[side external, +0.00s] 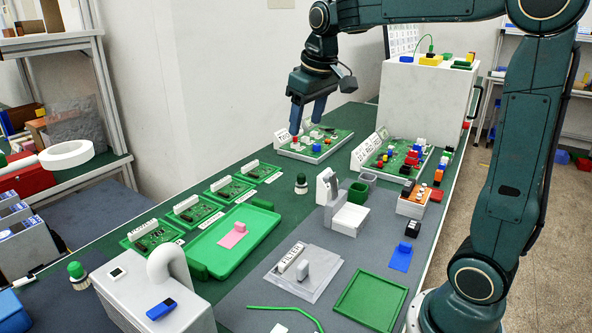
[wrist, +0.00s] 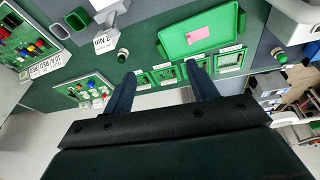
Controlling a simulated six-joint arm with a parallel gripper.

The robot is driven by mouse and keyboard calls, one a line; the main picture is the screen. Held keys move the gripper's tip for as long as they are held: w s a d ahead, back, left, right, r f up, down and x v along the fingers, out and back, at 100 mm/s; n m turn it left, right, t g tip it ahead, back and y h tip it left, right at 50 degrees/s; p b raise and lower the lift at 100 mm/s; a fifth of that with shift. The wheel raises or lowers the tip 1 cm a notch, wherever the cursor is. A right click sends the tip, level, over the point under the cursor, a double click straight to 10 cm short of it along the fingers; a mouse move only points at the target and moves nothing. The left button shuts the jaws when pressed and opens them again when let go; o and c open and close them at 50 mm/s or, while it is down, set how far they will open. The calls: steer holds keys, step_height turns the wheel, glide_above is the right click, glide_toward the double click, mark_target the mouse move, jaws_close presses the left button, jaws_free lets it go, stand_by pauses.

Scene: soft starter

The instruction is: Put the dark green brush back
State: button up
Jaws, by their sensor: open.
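I cannot tell for certain which object is the dark green brush. A similar green-topped piece (side external: 77,271) stands at the near left, beside the white housing. My gripper (side external: 308,115) points down above the far circuit board, with its blue fingers apart and nothing between them. In the wrist view the open fingers (wrist: 160,85) hang well short of the upright piece.
A green tray (side external: 205,262) holds a pink pad (side external: 233,235). Small circuit boards (side external: 231,188) line the left edge. A grey fixture (side external: 348,217), a crowded board (side external: 400,158) and a white housing (side external: 150,292) rise from the table. An empty green tray (side external: 370,299) lies in front.

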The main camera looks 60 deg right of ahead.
steer(key=s+a+f+t, duration=0.1)
steer(key=s+a+f, duration=0.1)
steer(key=s, duration=0.4)
steer(key=s+a+f+n, duration=0.1)
steer(key=s+a+f, duration=0.1)
steer(key=s+a, duration=0.2)
steer(key=s+a+f+t+y, duration=0.1)
steer(key=s+a, duration=0.3)
steer(key=s, duration=0.6)
steer(key=shift+f+t, duration=0.3)
steer(key=shift+f, duration=0.1)
